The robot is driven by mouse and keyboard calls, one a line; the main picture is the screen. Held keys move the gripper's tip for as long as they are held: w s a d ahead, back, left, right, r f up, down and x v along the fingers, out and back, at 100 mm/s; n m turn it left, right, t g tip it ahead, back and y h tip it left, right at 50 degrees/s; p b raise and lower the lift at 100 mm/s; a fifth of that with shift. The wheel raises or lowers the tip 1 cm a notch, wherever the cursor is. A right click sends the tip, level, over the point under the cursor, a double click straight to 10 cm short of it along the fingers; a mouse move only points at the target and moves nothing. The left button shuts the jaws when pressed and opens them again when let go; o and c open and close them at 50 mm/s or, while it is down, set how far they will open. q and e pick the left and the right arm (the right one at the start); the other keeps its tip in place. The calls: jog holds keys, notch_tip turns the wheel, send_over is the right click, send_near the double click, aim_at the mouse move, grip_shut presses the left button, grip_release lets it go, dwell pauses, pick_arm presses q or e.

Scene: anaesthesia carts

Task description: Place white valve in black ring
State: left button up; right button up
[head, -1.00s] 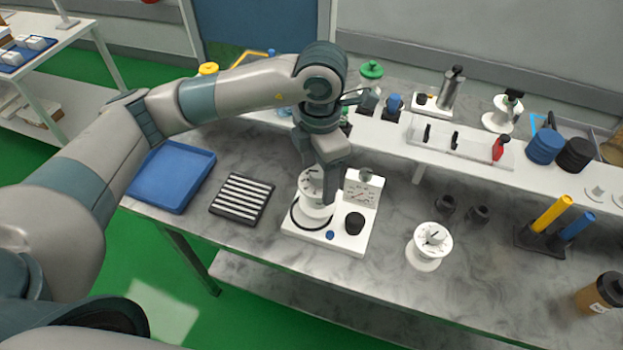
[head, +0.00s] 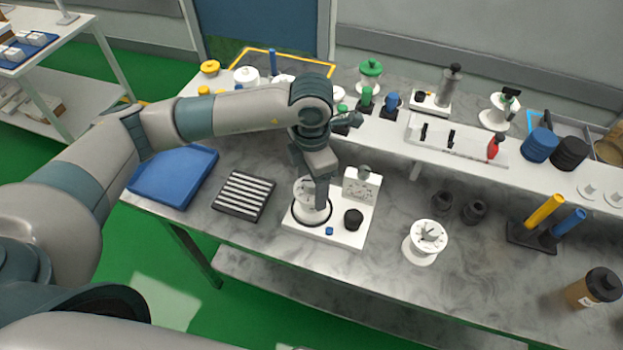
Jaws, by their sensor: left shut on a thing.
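My left gripper (head: 320,198) points down over the white base plate (head: 346,232) and is shut on a white valve (head: 305,196) with a dial on its top. The valve is upright at the black ring (head: 325,221) on the left part of that plate. My right gripper is not in view.
The plate also bears a black knob (head: 353,219), a blue button and an upright gauge block (head: 361,186). A similar white valve (head: 425,240) stands to the right. A striped black tray (head: 244,195) and a blue tray (head: 172,176) lie left. A raised shelf runs behind.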

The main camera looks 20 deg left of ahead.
pick_arm(q)
jog(key=shift+f+b, duration=0.2)
jog(key=shift+b, duration=0.1)
jog(key=o, duration=1.6)
jog(key=shift+r, duration=0.3)
jog(key=shift+r, duration=0.35)
notch_tip(320, 180, up, 11)
jog(key=b, duration=0.3)
